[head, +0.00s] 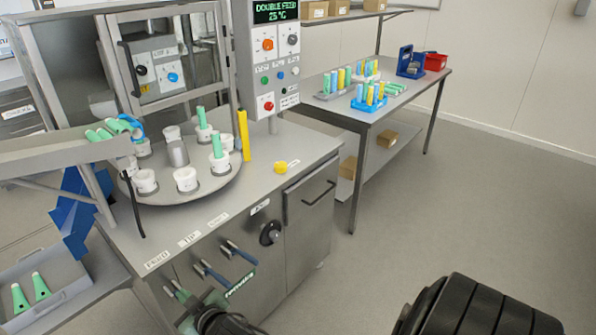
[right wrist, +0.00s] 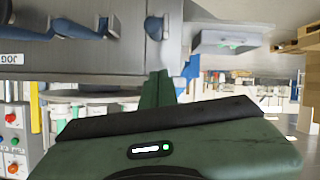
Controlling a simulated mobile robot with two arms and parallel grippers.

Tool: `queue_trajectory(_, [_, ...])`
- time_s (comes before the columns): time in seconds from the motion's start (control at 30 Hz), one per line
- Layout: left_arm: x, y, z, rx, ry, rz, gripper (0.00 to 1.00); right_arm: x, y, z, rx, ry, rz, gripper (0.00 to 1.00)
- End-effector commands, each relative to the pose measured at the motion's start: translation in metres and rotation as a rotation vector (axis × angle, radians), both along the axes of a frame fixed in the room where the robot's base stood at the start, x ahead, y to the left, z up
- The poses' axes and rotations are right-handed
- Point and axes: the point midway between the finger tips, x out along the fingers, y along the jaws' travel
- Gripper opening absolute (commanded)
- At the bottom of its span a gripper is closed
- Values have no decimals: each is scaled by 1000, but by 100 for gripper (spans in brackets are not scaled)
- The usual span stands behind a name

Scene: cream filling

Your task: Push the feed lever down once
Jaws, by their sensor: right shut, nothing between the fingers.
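The feed lever (right wrist: 188,66) is a blue-handled lever on the cabinet front. In the head view it is the leftmost of the levers, below the FEED label (head: 157,260), and is mostly covered by my right gripper (head: 178,291). In the right wrist view my right gripper (right wrist: 159,75) is shut and empty, its green fingers just beside the lever's blue handle. I cannot tell whether they touch. Two other blue levers (head: 213,272) (head: 240,251) stick out to the right. My left gripper is not in view.
A round turntable (head: 220,184) with several white cups stands on the cabinet top, beside a sloped metal chute (head: 50,147). A black knob (head: 270,233) is right of the levers. A grey tray (head: 62,297) holds green pieces at lower left. Open floor lies to the right.

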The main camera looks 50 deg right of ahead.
Motion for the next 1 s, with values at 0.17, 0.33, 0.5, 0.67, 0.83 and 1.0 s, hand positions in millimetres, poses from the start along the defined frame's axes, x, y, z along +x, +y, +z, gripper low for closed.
queue_trajectory(0.17, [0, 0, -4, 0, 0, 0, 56, -33, 1, 14, 2, -1, 0, 0])
queue_trajectory(0.33, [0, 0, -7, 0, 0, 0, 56, -63, 2, 27, 2, -2, 1, 0])
queue_trajectory(0.5, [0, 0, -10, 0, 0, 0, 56, -92, 2, 39, 2, -1, 0, 0])
queue_trajectory(0.67, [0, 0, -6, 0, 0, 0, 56, -93, 6, 12, -2, 50, 15, 0])
queue_trajectory(0.83, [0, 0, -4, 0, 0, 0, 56, -97, 9, -21, -6, 106, 32, 0])
queue_trajectory(1.0, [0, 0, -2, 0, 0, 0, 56, -104, 12, -55, -7, 164, 46, 0])
